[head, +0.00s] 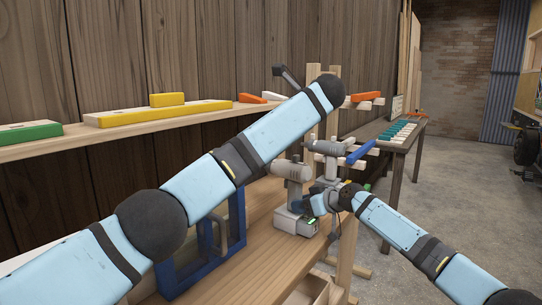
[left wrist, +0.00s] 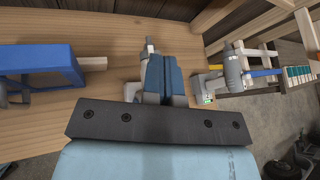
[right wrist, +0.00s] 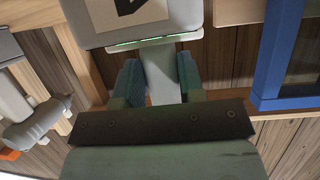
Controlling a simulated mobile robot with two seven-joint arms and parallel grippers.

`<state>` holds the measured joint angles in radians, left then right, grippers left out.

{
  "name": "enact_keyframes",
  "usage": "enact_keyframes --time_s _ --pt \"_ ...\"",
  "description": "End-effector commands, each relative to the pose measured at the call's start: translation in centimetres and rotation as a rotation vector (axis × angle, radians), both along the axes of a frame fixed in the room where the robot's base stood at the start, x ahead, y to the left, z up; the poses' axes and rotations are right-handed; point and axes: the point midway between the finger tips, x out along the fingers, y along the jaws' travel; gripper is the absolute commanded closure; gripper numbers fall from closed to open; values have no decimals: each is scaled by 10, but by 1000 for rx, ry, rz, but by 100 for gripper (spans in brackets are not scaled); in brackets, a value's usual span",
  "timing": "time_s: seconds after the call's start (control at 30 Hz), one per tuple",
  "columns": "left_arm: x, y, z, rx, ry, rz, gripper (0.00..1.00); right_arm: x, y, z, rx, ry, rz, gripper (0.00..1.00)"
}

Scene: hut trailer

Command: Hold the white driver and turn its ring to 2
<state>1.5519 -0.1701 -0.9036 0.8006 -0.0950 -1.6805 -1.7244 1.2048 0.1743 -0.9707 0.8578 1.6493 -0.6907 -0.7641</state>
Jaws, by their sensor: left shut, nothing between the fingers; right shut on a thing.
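A pale grey-white driver (head: 291,172) with a battery base (head: 295,221) stands at the front of the bench. My right gripper (head: 316,199) meets its handle from the right. In the right wrist view my right gripper (right wrist: 158,66) is shut around the handle, and the base (right wrist: 140,22) with a lit green strip fills the top. The driver's ring and numbers cannot be made out. My left gripper (left wrist: 164,62) is shut and empty over the bench in the left wrist view; grey parts show behind its fingers. In the head view its fingers are not visible.
A second grey driver (head: 328,147) stands behind. A blue frame (head: 240,215) stands on the bench left of the held driver. A wooden shelf (head: 60,146) bears coloured blocks along the wall. My left arm crosses the view.

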Motion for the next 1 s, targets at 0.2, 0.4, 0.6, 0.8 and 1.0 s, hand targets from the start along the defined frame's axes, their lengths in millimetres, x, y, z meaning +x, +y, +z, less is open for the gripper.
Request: enact_keyframes --time_s 0.2,0.4,0.6,0.8,1.0 --pt "-9 6 15 494 -27 -88 100 0 -1 -1 -3 0 -1 100" --pt "-19 -3 -20 966 0 -209 100 0 -1 -1 -2 -1 -1 100" --pt "-28 4 -89 1393 90 -341 100 0 -1 -1 -2 -1 -1 100" --pt "-35 22 -143 1639 180 -423 100 0 -1 -1 -2 -1 -1 100" --pt "-31 30 -158 1708 212 -447 100 0 -1 0 -2 -1 -1 100"
